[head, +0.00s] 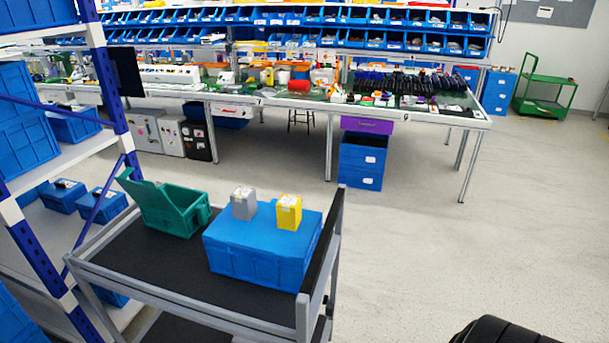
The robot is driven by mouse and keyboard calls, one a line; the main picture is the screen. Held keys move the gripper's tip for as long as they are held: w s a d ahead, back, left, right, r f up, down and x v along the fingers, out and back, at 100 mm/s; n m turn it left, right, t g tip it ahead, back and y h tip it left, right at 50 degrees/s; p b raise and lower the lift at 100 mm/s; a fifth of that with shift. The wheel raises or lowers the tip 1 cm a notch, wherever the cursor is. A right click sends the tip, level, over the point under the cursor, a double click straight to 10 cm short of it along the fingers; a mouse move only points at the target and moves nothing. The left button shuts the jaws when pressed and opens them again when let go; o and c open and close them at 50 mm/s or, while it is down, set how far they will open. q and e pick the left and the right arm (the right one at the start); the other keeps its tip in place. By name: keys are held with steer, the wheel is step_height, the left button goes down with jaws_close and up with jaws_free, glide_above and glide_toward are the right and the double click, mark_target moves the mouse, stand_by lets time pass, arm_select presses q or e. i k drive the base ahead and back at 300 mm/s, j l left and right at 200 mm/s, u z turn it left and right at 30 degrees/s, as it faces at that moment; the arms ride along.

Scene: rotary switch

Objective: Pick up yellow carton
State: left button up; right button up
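The yellow carton (289,212) stands upright on top of a blue box (258,258), toward its right side. A grey carton (243,203) stands just to its left on the same box. The blue box rests on the dark top of a grey-framed cart (165,265). Neither of my grippers can be made out. A dark rounded part at the bottom right edge looks like part of my own body. Nothing touches the yellow carton except the box below it.
A green open bin (172,208) sits on the cart, left of the blue box. A shelf rack with blue bins (25,120) stands close on the left. A long workbench (420,112) runs behind. The floor (430,240) right of the cart is clear.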

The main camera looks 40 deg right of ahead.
mark_target(288, 207)
steer(key=i+j+z, duration=0.15)
steer(key=z, duration=0.25)
steer(key=i+j+z, duration=0.15)
steer(key=j+z, duration=0.25)
steer(key=i+j+z, duration=0.1)
steer(key=z, duration=0.3)
steer(key=j+z, duration=0.65)
steer(key=z, duration=0.15)
steer(key=i+j, duration=0.05)
